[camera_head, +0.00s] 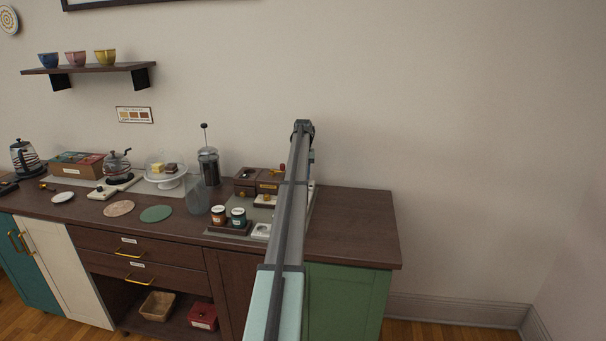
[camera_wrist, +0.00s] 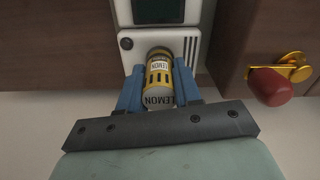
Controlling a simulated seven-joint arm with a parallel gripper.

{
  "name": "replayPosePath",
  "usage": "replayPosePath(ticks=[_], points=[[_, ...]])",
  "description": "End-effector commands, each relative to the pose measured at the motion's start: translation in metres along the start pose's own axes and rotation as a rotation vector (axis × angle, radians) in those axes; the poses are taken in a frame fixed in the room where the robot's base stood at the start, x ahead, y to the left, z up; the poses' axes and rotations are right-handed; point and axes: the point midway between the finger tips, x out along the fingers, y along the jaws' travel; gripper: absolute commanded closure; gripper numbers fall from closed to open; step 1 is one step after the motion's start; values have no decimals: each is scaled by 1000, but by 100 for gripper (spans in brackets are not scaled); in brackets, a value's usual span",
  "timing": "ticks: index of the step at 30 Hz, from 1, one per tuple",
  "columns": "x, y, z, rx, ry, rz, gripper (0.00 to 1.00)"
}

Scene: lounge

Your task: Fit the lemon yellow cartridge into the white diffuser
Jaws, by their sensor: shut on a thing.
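In the wrist view, my gripper (camera_wrist: 159,72) is shut on the lemon cartridge (camera_wrist: 158,98), a yellow and white cylinder with a dark band and "LEMON" printed on it. One blue finger lies on each side of it. The white diffuser (camera_wrist: 126,60) is just beyond, with a dark panel, a round dark spot and black slits. The cartridge's far end overlaps the diffuser's lower middle. I cannot tell whether it is inside an opening or only in front of it. In the head view, my arm hides the gripper and cartridge.
In the wrist view, a red knob on a gold mount (camera_wrist: 294,67) is close on the right. The right end of the wooden counter (camera_head: 352,220) is clear.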

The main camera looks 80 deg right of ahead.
Motion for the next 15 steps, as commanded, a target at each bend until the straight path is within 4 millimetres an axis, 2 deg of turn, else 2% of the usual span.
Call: replayPosePath(ticks=[15], points=[[10, 0, 0, 0, 0, 0, 97]])
